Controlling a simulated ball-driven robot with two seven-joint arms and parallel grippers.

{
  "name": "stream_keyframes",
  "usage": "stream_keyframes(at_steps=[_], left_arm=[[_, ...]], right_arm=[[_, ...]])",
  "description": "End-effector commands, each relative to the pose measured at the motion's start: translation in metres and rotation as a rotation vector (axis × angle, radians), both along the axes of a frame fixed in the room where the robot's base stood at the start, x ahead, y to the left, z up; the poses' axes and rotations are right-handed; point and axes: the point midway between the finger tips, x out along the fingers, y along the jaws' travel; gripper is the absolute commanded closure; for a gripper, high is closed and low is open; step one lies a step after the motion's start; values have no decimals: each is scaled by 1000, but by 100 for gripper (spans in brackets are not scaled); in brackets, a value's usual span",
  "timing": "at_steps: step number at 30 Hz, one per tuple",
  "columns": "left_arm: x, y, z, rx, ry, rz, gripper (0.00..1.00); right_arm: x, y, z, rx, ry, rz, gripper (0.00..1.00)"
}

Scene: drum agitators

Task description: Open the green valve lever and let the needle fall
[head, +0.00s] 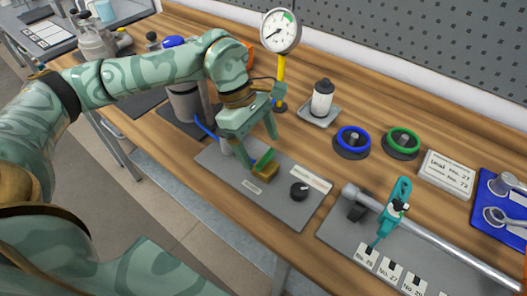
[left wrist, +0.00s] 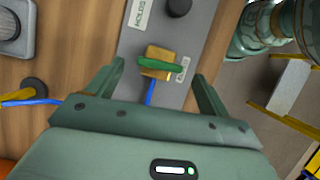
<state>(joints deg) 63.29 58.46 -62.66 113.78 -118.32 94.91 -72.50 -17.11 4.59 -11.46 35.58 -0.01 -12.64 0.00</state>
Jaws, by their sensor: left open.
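The green valve lever (head: 264,158) sits on a brass valve block (head: 267,173) on a grey plate. My left gripper (head: 258,147) is open above the valve, fingers pointing down. In the left wrist view its fingers (left wrist: 158,72) stand apart, one beyond each end of the lever, with no contact visible. The dial gauge (head: 281,31) stands on a yellow post behind; its dark needle is too small to read exactly. My right gripper is not in view.
A black knob (head: 299,190) stands on the same plate, right of the valve. A white bottle (head: 322,99) stands in a tray behind. Blue (head: 341,136) and green rings (head: 390,140) lie to the right. A metal bar (head: 445,243) with a teal clamp lies at front right.

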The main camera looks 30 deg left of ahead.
Motion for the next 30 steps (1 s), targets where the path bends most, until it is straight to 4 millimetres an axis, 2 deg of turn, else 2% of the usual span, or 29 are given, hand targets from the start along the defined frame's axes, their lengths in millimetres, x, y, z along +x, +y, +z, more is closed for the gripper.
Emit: stream_keyframes(at_steps=[1,6,15,16,20,21,30], left_arm=[[-1,-3,-9,0,3,-1,20],[-1,-9,-22,0,0,0,20],[-1,-10,-24,1,0,0,20],[-1,-10,-24,1,0,0,26],[-1,-10,-23,1,0,0,62],[-1,-10,-23,1,0,1,65],[-1,-10,-23,0,1,28,65]], right_arm=[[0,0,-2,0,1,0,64],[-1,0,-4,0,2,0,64],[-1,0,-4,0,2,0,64],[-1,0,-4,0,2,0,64],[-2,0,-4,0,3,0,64],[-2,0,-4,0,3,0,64],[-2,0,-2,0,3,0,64]])
